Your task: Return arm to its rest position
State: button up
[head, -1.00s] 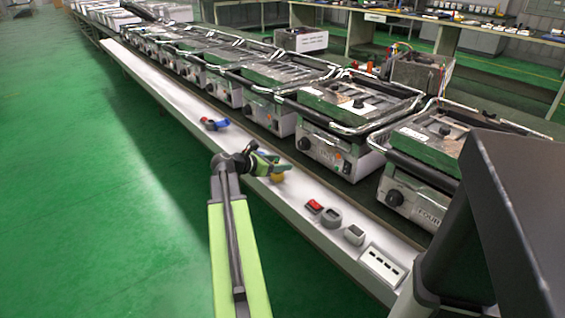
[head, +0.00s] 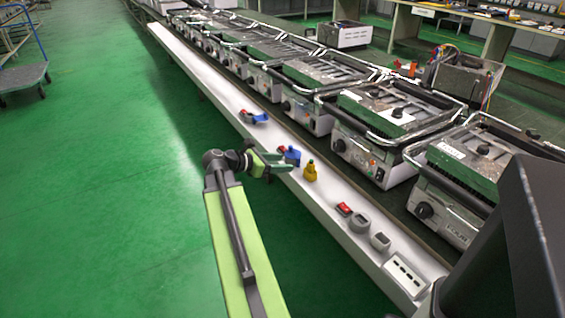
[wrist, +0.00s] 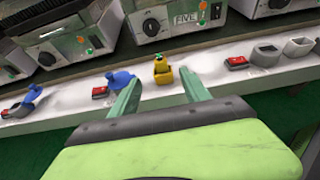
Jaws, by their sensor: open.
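My gripper (head: 279,162) is at the end of my green arm, over the front edge of the white shelf. In the wrist view my gripper (wrist: 160,88) shows two green fingers spread apart with nothing between them. A small yellow object (head: 310,172) stands on the shelf just beyond the fingertips; in the wrist view this yellow object (wrist: 162,70) appears between and past the tips, seemingly apart from them. A blue object (head: 291,154) sits close behind the fingers in the head view. In the wrist view the blue object (wrist: 120,79) is partly near the left finger.
The white shelf (head: 325,198) also holds a red object (head: 345,208), grey pieces (head: 360,222), a white strip (head: 405,275) and another blue object (head: 253,117). A row of contact grills (head: 375,140) stands behind it.

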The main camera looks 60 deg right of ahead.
dwell(0.4)
jog(key=w+a+f+n+t, duration=0.1)
jog(key=w+a+n+t, duration=0.25)
jog(key=w+a, duration=0.95)
jog(key=w+a+f+t+y, duration=0.1)
jog(key=w+a+f+t, duration=0.15)
jog(key=w+a, duration=0.5)
jog(key=w+a+f+t+y, duration=0.15)
jog(key=w+a+f, duration=0.25)
jog(key=a, duration=0.6)
jog(key=a+f+m+y, duration=0.45)
jog(key=a+m, duration=0.25)
jog(key=a, duration=0.7)
jog(key=a+f+m+y, duration=0.3)
jog(key=a+m+y, duration=0.35)
jog(key=a, duration=0.65)
notch_tip(320, 180, up, 28)
jog(key=m+h+p, duration=0.1)
jog(key=h+p, duration=0.1)
jog(key=p, duration=2.6)
jog(key=shift+s+r+m, duration=0.2)
jog(key=shift+s+m, duration=0.1)
